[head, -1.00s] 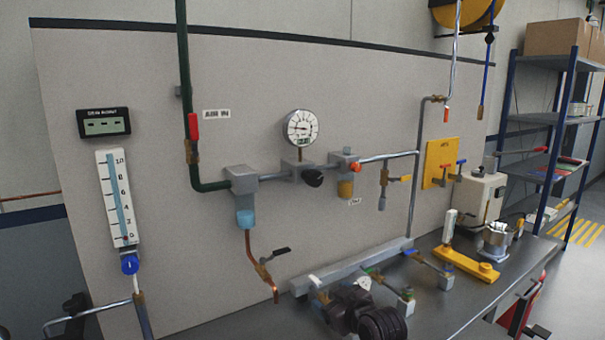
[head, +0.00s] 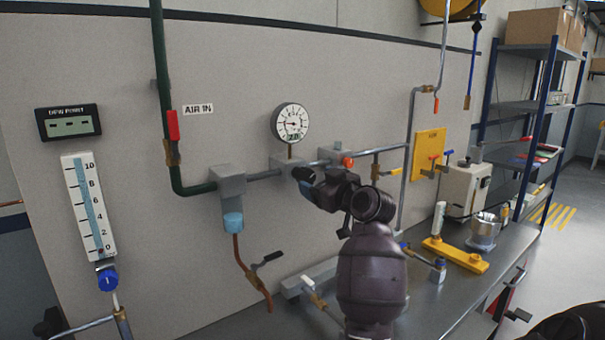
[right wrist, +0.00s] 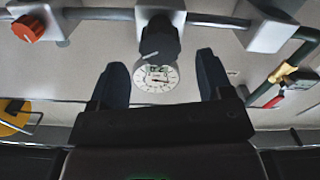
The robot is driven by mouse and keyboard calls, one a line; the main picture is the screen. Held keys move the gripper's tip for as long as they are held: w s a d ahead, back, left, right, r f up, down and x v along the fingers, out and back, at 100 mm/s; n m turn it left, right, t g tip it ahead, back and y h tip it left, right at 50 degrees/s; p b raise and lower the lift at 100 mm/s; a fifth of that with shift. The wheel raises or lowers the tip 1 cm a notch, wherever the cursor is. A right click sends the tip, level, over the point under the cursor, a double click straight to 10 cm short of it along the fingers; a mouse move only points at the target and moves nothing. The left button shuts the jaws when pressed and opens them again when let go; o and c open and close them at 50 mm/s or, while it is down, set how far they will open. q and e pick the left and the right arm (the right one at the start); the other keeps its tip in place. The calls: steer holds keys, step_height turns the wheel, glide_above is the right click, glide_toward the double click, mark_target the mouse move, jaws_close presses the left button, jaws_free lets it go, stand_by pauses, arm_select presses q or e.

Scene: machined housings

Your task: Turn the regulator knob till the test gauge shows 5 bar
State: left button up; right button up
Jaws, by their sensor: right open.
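The test gauge (head: 291,122) is a round white dial above the pipe on the panel. Its small digital window seems to read 2.0, and its needle points left. The black regulator knob (head: 303,173) sits below it on a grey block. My right gripper (head: 308,184) is at the knob, with its arm covering the area to the lower right. In the right wrist view, which is upside down, the knob (right wrist: 159,42) lies between the lines of the two open, dark fingers (right wrist: 161,62), with a gap on each side. Whether the fingertips reach around it is unclear. My left gripper is out of view.
A red-orange knob (head: 348,162) on another block stands just right of the regulator. A green pipe with a red valve handle (head: 173,125) runs down at left. A copper pipe with a black lever (head: 267,259) hangs below. The bench carries a yellow fixture (head: 455,254).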

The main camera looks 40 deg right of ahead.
mark_target(309, 178)
steer(key=w, duration=0.4)
steer(key=w+p, duration=0.1)
steer(key=w, duration=0.1)
steer(key=shift+w+d, duration=0.2)
steer(key=shift+d, duration=0.15)
steer(key=shift+c, duration=0.2)
steer(key=c, duration=0.9)
